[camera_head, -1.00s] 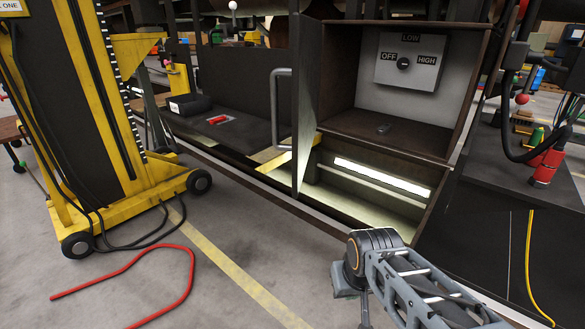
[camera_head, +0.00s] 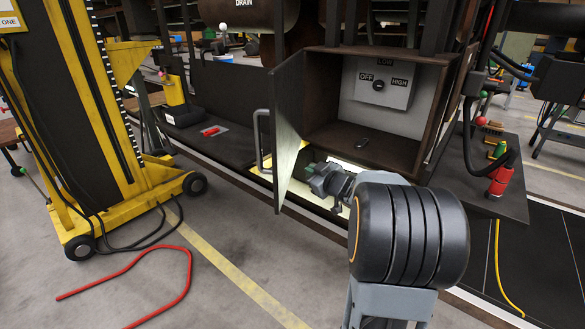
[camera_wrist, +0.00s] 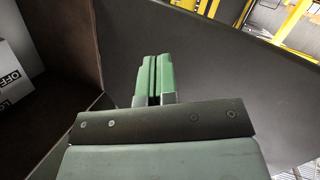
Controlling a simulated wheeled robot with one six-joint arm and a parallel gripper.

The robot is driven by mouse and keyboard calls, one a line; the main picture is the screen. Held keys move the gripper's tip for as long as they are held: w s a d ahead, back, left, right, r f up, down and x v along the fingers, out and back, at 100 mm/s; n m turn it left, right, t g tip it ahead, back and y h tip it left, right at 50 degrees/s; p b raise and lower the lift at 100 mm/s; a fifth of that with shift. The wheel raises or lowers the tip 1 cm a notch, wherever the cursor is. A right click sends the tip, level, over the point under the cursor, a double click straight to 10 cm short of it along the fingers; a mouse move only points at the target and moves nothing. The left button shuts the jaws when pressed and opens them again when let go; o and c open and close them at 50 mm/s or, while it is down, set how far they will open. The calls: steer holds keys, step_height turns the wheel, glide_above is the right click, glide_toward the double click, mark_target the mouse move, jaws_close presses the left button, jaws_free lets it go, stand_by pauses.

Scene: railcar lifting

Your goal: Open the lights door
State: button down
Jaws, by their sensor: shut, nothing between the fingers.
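The lights door (camera_head: 290,120) stands open, swung out to the left of its cabinet (camera_head: 385,148). Its inner face shows, and its bar handle (camera_head: 259,140) is on the outer side at the left. Inside the cabinet is a grey switch panel (camera_head: 398,92) marked OFF, LOW and HIGH. My gripper (camera_head: 318,178) is in front of the cabinet's lower part, just right of the door. In the wrist view its green fingers (camera_wrist: 153,78) are closed together and empty, with the door's dark panel (camera_wrist: 225,60) beyond. I cannot tell whether they touch it.
A small dark object (camera_head: 362,143) lies on the cabinet floor. A yellow lifting jack (camera_head: 130,190) stands at the left, with a red hose (camera_head: 185,270) on the floor. A red bottle (camera_head: 499,182) stands at the right. The floor in front of the door is clear.

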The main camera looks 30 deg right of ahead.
steer(key=s+d+r+n+y+p, duration=0.1)
steer(key=s+n+y+p, duration=0.15)
steer(key=y, duration=0.35)
steer(key=n+g+y+p, duration=0.3)
steer(key=g+y, duration=0.2)
steer(key=y, duration=0.2)
glide_toward(284, 183)
steer(key=p+x, duration=0.2)
steer(key=x, duration=0.4)
steer(key=shift+a+r+p, duration=0.1)
steer(key=shift+r+p, duration=0.1)
steer(key=shift+p, duration=0.2)
steer(key=shift+w+a+f, duration=0.1)
steer(key=shift+w+a, duration=0.3)
steer(key=shift+a, duration=0.2)
